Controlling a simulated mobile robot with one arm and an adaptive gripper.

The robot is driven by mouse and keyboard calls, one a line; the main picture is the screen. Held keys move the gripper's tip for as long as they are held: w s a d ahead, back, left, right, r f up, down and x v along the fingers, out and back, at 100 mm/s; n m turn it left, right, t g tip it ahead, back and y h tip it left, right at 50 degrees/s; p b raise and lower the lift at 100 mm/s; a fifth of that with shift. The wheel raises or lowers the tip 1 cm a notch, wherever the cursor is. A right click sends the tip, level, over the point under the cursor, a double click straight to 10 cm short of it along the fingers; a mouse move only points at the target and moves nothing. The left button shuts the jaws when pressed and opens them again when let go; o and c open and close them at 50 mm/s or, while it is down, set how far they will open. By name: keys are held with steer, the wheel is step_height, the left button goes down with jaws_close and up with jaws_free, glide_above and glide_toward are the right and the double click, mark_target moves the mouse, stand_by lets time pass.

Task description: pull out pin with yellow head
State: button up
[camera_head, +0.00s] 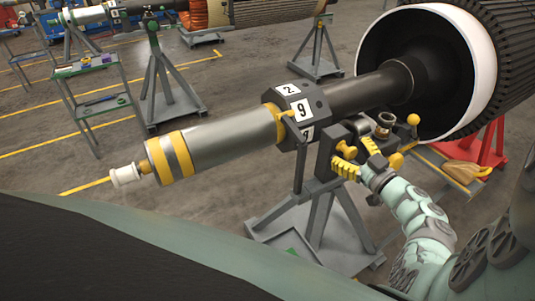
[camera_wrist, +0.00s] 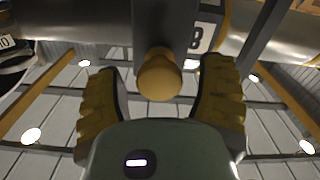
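The pin's round yellow head (camera_wrist: 159,78) sticks out of a dark block (camera_wrist: 162,25) in the wrist view. It lies between the two yellow ridged fingers of my gripper (camera_wrist: 162,70), with a gap on each side. My gripper is open and does not appear to touch the head. In the head view a yellow knob (camera_head: 346,151) shows at the dark bracket under the shaft, close beside my gripper (camera_head: 358,158). The pin's shank is hidden in the block.
A grey stand (camera_head: 318,225) carries the long shaft (camera_head: 215,140) with its numbered collar (camera_head: 301,108). A yellow ball (camera_head: 413,119) on a lever stands just right of the bracket. The white-rimmed housing (camera_head: 480,60) is at the right.

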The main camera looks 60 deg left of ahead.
mark_target(353, 155)
jaws_close()
steer(key=shift+d+r+p, duration=0.1)
steer(key=shift+d+p, duration=0.2)
steer(key=shift+p, duration=0.05)
steer(key=shift+s+d+p, duration=0.15)
steer(key=shift+d+p, duration=0.6)
steer(key=shift+d, duration=0.65)
steer(key=shift+o, duration=0.6)
jaws_free()
steer(key=shift+d, duration=0.15)
steer(key=d, duration=1.2)
steer(key=shift+s, duration=0.45)
